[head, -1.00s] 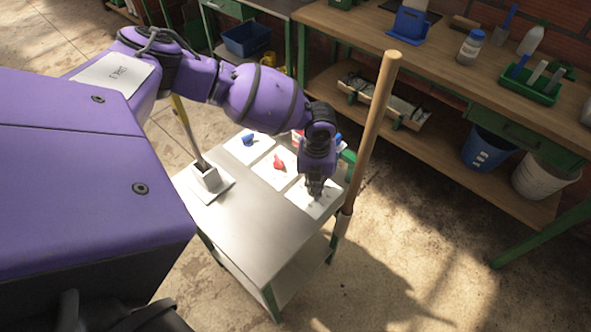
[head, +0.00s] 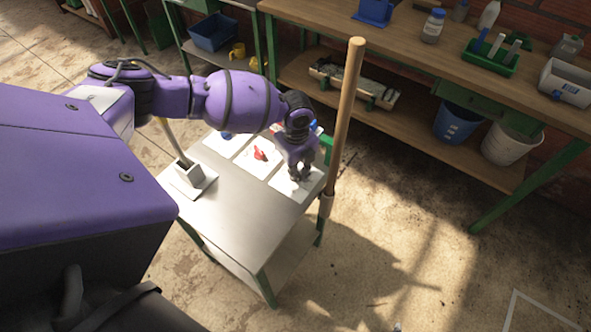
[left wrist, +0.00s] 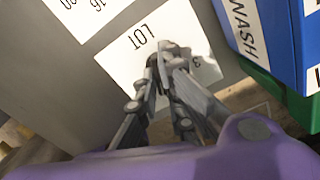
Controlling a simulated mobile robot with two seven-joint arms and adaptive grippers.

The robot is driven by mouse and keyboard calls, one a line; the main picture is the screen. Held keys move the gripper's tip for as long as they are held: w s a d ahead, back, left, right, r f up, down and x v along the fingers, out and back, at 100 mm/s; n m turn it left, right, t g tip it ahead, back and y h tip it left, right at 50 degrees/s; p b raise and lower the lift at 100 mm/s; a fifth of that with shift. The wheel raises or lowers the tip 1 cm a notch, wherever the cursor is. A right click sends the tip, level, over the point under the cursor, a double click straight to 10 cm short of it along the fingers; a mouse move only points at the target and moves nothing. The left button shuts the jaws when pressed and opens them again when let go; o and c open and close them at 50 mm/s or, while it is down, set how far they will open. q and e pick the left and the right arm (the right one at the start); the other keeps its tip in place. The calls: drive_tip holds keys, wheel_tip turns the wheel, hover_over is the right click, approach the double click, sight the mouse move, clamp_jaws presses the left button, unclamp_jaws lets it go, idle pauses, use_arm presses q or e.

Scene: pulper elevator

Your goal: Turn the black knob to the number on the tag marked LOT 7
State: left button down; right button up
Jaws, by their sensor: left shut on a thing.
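My left gripper (head: 299,174) is over the nearest of the white plates on the metal table and points down. It is shut on what appears to be the black knob, mostly hidden by the fingers. In the left wrist view the gripper (left wrist: 165,65) covers the middle of a white plate (left wrist: 118,58). That plate reads "LOT" upside down, with a small mark like a 3 at right; the rest is covered. Beside it are plates with a red knob (head: 261,152) and a blue knob (head: 227,135). I cannot read a LOT 7 tag. My right gripper is out of view.
The metal table (head: 232,205) has bare room in front. A blue box marked "WASH" (left wrist: 245,35) is close to my gripper. A workbench (head: 400,50) stands behind.

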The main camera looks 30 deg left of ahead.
use_arm(q)
drive_tip(key=shift+w+a+r, duration=0.1)
drive_tip(key=shift+w+r, duration=0.1)
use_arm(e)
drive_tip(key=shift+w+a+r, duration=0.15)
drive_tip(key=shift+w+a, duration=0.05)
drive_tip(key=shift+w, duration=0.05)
use_arm(q)
drive_tip(key=c, duration=1.9)
unclamp_jaws()
drive_tip(key=shift+s, duration=0.1)
drive_tip(key=shift+o, duration=0.2)
drive_tip(key=shift+f, duration=0.1)
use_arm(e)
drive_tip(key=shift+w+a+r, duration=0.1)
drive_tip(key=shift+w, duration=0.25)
use_arm(q)
wheel_tip(320, 180, up, 12)
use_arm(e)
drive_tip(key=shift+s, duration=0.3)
